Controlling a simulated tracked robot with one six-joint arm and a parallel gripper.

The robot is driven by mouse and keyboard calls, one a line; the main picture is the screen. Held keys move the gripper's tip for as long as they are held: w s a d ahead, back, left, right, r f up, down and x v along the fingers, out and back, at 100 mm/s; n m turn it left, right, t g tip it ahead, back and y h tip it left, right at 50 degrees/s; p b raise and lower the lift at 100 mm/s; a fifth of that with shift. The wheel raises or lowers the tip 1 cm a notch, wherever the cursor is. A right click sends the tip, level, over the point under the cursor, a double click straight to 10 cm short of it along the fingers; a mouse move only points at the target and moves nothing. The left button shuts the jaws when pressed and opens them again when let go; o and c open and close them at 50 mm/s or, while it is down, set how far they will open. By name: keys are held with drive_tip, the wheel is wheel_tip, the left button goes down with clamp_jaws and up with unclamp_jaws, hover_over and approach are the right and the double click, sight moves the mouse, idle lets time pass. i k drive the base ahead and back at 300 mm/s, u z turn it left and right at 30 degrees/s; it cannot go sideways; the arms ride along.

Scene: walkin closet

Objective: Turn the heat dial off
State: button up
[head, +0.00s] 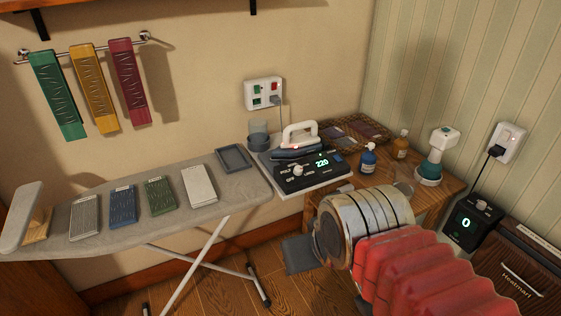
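The iron station's base (310,180) sits at the right end of the ironing board, with a green display reading 220. Its heat dial (297,170) is a small light knob with labels around it, among them what looks like POLY and OFF; its exact pointing is too small to tell. The iron (297,143) rests on the station with a small red light showing. My gripper (300,254) shows as a dark grey piece in front of my metal wrist, below the station and apart from it. My wrist hides much of the gripper, so its opening is unclear.
The ironing board (120,205) holds several folded cloths and a grey tray (234,158). Bottles (369,158) and a basket (352,133) stand on the wooden table at right. A black control box (470,222) with a knob reads 0. A wall socket panel (264,93) holds a plug.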

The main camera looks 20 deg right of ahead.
sight(298, 169)
drive_tip(key=u, duration=0.4)
drive_tip(key=i, duration=1.05)
drive_tip(key=z, duration=0.1)
